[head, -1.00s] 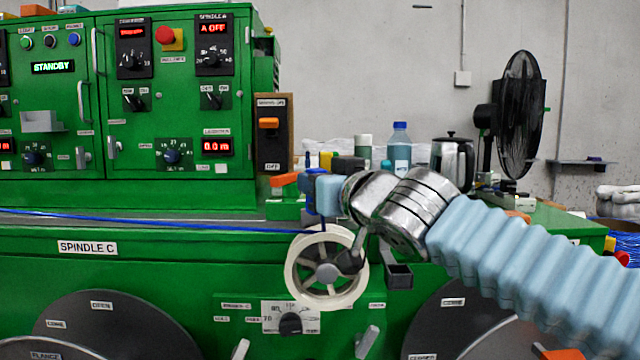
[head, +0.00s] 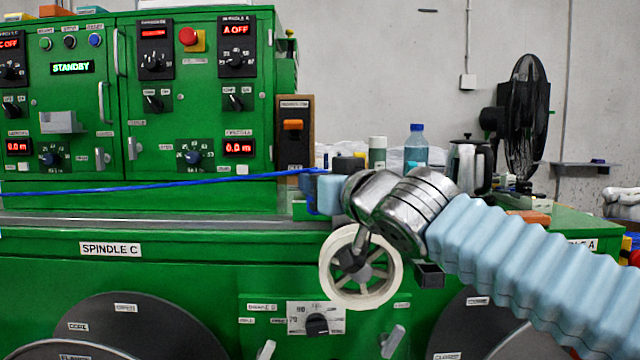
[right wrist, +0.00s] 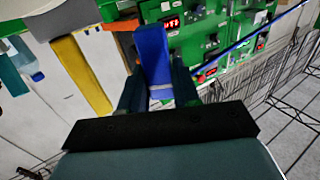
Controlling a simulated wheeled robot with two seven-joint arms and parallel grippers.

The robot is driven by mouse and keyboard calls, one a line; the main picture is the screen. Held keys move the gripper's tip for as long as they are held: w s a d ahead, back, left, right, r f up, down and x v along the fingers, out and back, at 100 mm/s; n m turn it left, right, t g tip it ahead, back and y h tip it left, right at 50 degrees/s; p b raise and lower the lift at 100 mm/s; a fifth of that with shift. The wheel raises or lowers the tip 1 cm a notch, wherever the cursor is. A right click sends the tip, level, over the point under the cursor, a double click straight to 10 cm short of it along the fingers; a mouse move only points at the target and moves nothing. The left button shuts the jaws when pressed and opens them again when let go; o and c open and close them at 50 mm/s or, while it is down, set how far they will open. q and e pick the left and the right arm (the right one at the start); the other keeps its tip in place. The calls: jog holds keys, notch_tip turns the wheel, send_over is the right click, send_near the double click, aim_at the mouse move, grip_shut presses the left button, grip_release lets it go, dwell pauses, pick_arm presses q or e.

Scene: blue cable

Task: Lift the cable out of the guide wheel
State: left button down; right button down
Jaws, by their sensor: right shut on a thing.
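The blue cable (head: 150,187) runs taut from the left edge of the head view, rising to my right gripper (head: 322,188). The right gripper is shut on it, seen partly from behind its wrist. The pale guide wheel (head: 391,272) sits on the front of the green machine, below the gripper. The cable passes above the wheel's rim, apart from it in the picture. In the right wrist view, a blue piece (right wrist: 153,55) stands between the dark fingers, and the cable (right wrist: 262,33) runs off to the upper right. My left gripper is not in view.
Behind my arm stand a blue bottle (head: 416,146), a kettle (head: 467,165) and a black fan (head: 527,118). Space above the gripper is open.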

jog(key=s+a+f+b, duration=0.1)
jog(key=s+a+b, duration=0.2)
jog(key=s+b, duration=0.2)
jog(key=shift+s+b, duration=0.25)
jog(key=shift+b, duration=0.25)
dwell(0.5)
